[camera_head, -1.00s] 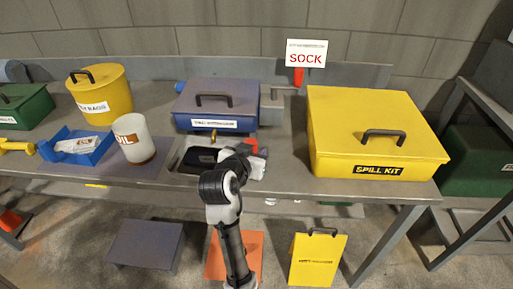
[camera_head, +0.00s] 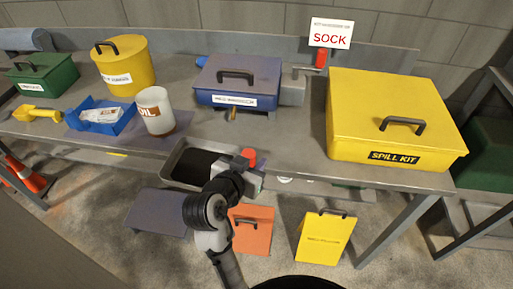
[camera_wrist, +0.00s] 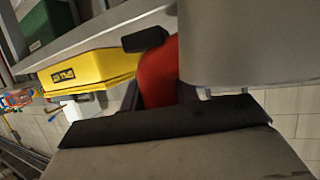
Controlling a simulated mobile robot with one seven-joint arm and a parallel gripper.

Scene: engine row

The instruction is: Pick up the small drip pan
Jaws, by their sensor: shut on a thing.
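The small drip pan (camera_head: 173,161) is a shallow grey tray with a black inside, seen in the head view at the front edge of the bench. It is raised and juts out past that edge. My gripper (camera_head: 244,163) is shut on the pan's right side, beside a red part (camera_head: 249,156). The red part also shows in the wrist view (camera_wrist: 158,75); whether it belongs to the pan is unclear. My gripper and wrist hide the pan's right end and the exact contact.
On the bench (camera_head: 285,148) stand a blue-grey box (camera_head: 238,80), a yellow spill kit (camera_head: 385,115), a white oil container (camera_head: 153,112) and a blue tray (camera_head: 103,118). An orange board (camera_head: 252,230) and a yellow board (camera_head: 325,238) stand below.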

